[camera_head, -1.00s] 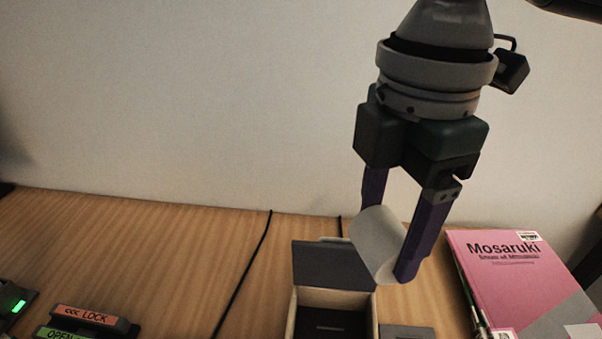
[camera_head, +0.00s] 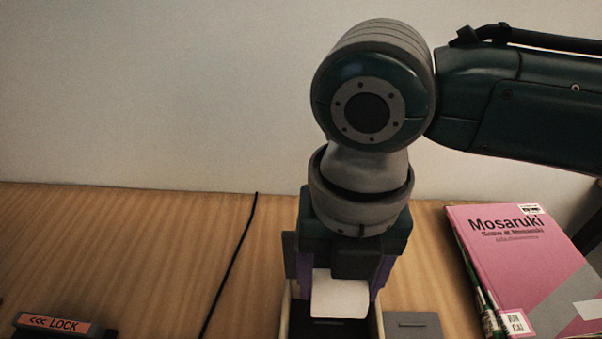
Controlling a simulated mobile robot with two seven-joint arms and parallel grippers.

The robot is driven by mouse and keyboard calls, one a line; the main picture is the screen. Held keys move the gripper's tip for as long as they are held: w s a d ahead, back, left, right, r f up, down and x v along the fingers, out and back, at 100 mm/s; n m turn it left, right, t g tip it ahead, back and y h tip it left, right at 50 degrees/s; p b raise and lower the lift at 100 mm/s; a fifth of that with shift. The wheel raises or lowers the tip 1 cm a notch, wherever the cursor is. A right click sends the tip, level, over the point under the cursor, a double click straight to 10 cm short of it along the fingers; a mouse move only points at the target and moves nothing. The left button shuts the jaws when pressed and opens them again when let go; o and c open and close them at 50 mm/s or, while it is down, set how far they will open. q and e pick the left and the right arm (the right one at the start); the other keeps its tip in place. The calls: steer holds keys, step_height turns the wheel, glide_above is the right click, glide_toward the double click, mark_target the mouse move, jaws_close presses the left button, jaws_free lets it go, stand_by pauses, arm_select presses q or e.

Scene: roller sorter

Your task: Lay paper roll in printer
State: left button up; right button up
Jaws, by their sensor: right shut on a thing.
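A white paper roll (camera_head: 340,297) is between the purple fingers of my right gripper (camera_head: 340,290), which is shut on it. The roll is low at the mouth of the open printer box (camera_head: 376,322) at the bottom middle of the head view. The box has pale walls and a dark inside. My gripper and wrist hide its raised lid and much of its back. I cannot tell whether the roll touches the printer floor. My left gripper is not in view.
A small grey block (camera_head: 413,325) stands just right of the printer. An orange LOCK label (camera_head: 55,324) is at the lower left. A black cable (camera_head: 232,260) crosses the bare wooden table.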

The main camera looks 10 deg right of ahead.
step_height(320, 180, down, 3)
steer(key=b, duration=0.2)
steer(key=shift+f+b, duration=0.15)
steer(key=shift+b, duration=0.15)
steer(key=shift+f+b, duration=2.4)
steer(key=shift+f, duration=1.15)
steer(key=o, duration=1.4)
steer(key=shift+r, duration=0.15)
step_height(320, 180, up, 10)
steer(key=shift+f+p, duration=0.1)
steer(key=shift+p, duration=0.9)
